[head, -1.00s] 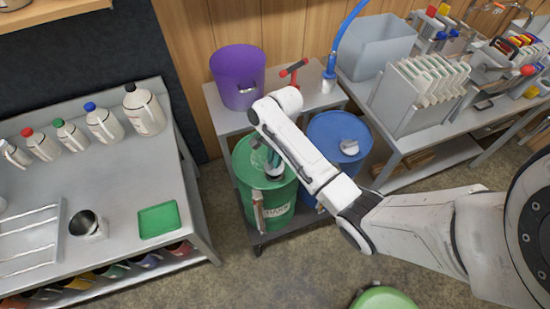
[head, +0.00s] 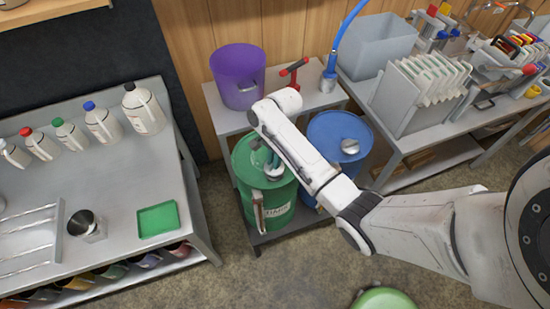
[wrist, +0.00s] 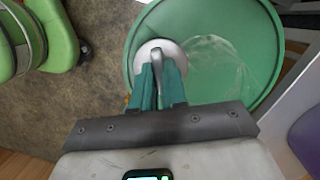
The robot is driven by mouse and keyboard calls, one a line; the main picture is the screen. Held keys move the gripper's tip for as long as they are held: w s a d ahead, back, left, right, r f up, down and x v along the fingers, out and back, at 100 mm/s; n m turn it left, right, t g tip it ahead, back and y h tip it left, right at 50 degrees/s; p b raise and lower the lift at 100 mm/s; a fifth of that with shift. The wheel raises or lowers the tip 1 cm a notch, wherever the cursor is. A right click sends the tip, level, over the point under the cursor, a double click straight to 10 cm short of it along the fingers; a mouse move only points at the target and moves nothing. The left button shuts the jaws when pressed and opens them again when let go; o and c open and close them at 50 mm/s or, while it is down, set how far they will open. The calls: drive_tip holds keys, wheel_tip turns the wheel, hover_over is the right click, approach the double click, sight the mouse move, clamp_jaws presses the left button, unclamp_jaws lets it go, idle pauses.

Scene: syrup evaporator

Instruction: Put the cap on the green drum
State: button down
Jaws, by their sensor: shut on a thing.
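The green drum (head: 283,196) stands on the lower shelf of a metal rack, and its green top also fills the upper right of the wrist view (wrist: 225,70). My gripper (wrist: 158,72) points down at this top, its teal fingers shut on the upright handle of a round silver cap (wrist: 147,48). In the wrist view the cap lies over the drum's top, close to the rim at left. In the head view the cap (head: 274,174) is partly hidden by my gripper (head: 272,162). Whether it is seated or slightly above the top I cannot tell.
A blue drum (head: 330,127) with a silver cap (head: 350,146) stands to the right. A purple bucket (head: 238,78) and a red-handled tool (head: 294,67) are on the shelf behind. A table with bottles (head: 145,110) and a green tray (head: 158,220) is at left.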

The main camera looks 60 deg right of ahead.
drive_tip(key=shift+f, duration=1.4)
idle(1.6)
drive_tip(key=shift+r, duration=0.1)
drive_tip(key=shift+m+p, duration=0.6)
drive_tip(key=shift+m, duration=0.1)
drive_tip(key=m+p, duration=0.2)
drive_tip(key=m, duration=0.1)
drive_tip(key=shift+t, duration=0.4)
drive_tip(key=shift+m+p, duration=0.35)
drive_tip(key=shift+m, duration=0.35)
